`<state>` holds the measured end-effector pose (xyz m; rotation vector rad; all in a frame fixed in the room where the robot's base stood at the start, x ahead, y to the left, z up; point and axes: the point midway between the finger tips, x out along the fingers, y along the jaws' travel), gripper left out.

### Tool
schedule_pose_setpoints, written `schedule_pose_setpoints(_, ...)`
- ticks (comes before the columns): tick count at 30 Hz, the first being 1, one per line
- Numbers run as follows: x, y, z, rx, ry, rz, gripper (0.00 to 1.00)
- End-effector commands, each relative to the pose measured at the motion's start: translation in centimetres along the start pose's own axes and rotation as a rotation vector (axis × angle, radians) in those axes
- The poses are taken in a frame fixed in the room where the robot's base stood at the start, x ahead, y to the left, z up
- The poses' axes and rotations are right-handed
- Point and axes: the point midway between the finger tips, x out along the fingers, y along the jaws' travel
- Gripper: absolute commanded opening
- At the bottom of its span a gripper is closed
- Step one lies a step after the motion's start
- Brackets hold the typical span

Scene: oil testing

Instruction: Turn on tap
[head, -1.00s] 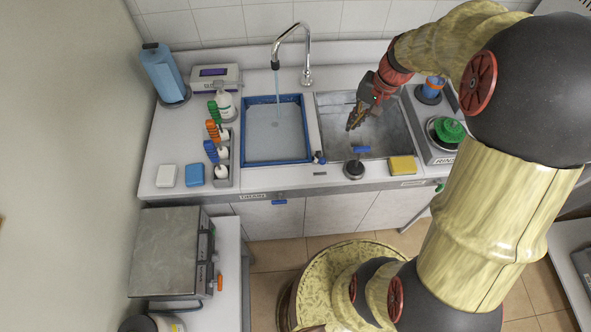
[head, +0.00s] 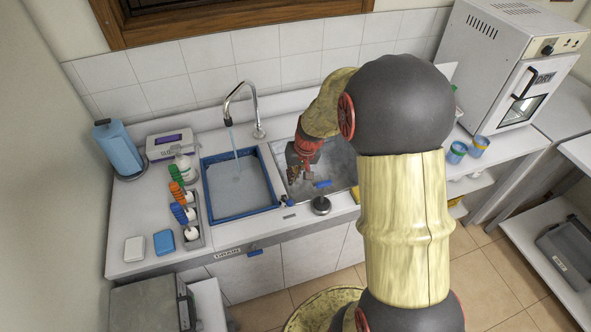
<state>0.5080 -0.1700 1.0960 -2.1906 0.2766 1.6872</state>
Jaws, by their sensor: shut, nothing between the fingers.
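The chrome gooseneck tap (head: 255,110) stands behind the sink, and its spout hangs over the left basin. A stream of water (head: 234,142) runs from the spout into the blue-rimmed left basin (head: 205,182), which holds water. A black round-based valve with a blue lever (head: 322,184) stands on the front rim of the sink, in front of the right basin. My gripper (head: 293,176) is shut and empty, pointing down over the left part of the grey right basin, left of the blue lever and apart from it. My arm hides part of the right basin.
A small blue-handled fitting (head: 288,202) sits between the basins at the front. A bottle rack (head: 193,237), a blue paper roll (head: 119,150) and sponges (head: 163,242) stand at the left. Two blue cups (head: 457,152) and an oven (head: 505,65) are at the right.

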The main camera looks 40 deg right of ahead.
Motion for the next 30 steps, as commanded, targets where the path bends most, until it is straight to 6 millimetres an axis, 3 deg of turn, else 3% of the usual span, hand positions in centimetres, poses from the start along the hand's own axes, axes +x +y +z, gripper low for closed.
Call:
schedule_pose_setpoints(2,1.6,0.0,0.1,-0.001,-0.004,0.0,0.0)
schedule_pose_setpoints(9,3.6,0.0,2.3,0.001,-0.001,0.0,0.0)
schedule_pose_setpoints(30,4.8,0.1,3.8,0.0,0.001,0.0,0.0)
